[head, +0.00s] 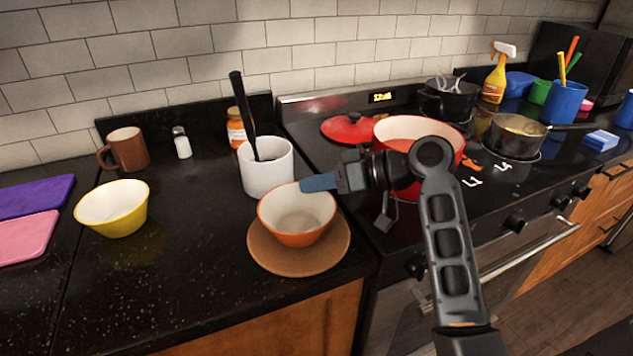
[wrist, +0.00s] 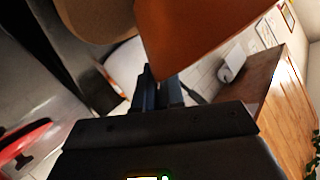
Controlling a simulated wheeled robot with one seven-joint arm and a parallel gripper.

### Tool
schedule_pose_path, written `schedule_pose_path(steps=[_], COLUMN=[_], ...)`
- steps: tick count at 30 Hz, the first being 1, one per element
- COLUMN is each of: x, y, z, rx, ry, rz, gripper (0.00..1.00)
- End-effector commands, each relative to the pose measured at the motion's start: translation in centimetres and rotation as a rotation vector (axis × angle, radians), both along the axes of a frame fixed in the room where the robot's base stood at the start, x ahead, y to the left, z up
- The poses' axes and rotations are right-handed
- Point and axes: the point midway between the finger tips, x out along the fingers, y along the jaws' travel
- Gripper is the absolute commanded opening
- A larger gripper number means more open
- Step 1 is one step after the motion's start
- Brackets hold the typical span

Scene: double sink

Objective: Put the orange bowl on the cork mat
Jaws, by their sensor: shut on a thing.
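The orange bowl (head: 296,222), with a pale inside, is upright over the round brown cork mat (head: 270,262) near the counter's front edge. The mat's rim shows in front and on both sides of it. I cannot tell whether the bowl's base touches the mat. My gripper (head: 318,183) reaches in from the right and is shut on the bowl's back right rim. In the wrist view the bowl (wrist: 195,38) fills the upper middle, just beyond my fingers (wrist: 158,90), and part of the mat (wrist: 95,15) shows at upper left.
A white crock (head: 266,172) with a black utensil stands just behind the bowl. A yellow bowl (head: 112,210), a brown mug (head: 127,150) and a shaker (head: 182,144) stand to the left. The stove with a red pot (head: 420,128) is to the right. Counter between the two bowls is clear.

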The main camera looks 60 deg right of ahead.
Motion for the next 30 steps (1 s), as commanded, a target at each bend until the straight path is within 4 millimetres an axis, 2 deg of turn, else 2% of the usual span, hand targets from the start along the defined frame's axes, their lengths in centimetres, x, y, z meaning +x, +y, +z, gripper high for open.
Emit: schedule_pose_path(steps=[4, 5, 12, 20, 23, 30], x=[0.0, 0.0, 0.0, 0.0, -0.6, -4.3], y=[0.0, 0.0, 0.0, 0.0, -0.3, -1.6], z=[-0.1, -0.1, 0.0, 0.1, 0.3, 1.9], rx=[0.001, 0.0, 0.0, 0.0, 0.0, -0.002], ry=[-0.001, 0.0, 0.0, 0.0, -0.002, -0.002], rz=[0.0, 0.0, 0.0, 0.0, -0.001, -0.005], gripper=[0.0, 0.11, 0.34, 0.34, 0.34, 0.34])
